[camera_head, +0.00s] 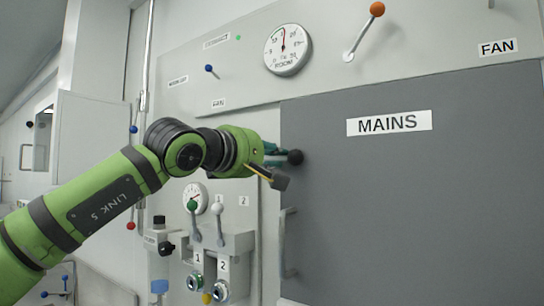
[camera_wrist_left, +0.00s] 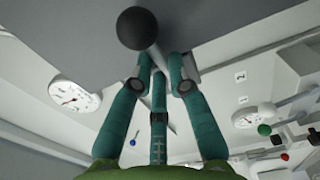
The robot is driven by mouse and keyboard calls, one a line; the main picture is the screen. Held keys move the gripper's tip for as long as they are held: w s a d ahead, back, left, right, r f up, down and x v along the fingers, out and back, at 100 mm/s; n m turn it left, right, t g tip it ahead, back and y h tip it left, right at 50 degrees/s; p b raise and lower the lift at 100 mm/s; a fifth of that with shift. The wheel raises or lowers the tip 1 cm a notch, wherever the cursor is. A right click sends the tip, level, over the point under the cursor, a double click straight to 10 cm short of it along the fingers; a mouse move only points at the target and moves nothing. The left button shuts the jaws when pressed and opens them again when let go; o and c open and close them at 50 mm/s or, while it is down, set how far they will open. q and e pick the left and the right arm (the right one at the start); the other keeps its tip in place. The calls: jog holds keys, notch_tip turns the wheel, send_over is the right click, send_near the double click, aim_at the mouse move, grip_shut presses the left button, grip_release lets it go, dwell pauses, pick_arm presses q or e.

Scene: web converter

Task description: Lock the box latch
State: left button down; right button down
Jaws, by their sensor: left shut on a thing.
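The box is the large dark grey panel marked MAINS (camera_head: 400,200), on the right in the head view. Its latch shows as a black ball knob (camera_head: 295,157) at the panel's left edge. My left gripper (camera_head: 277,155) comes in from the left and is shut on the latch lever just behind the knob. In the left wrist view the black knob (camera_wrist_left: 137,28) sits beyond the teal fingertips of my left gripper (camera_wrist_left: 160,80). The pale lever runs from the knob between the fingers; part of it is hidden. My right gripper is not in view.
Below the gripper are levers with a green knob (camera_head: 192,206) and a white knob (camera_head: 217,208). A grey door handle (camera_head: 286,243) stands out at the panel's left edge. Above are a round gauge (camera_head: 287,50) and an orange-knobbed lever (camera_head: 377,9).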

pick_arm(q)
jog(key=c, duration=1.2)
grip_release()
jog(key=shift+s, duration=0.1)
jog(key=v, duration=1.2)
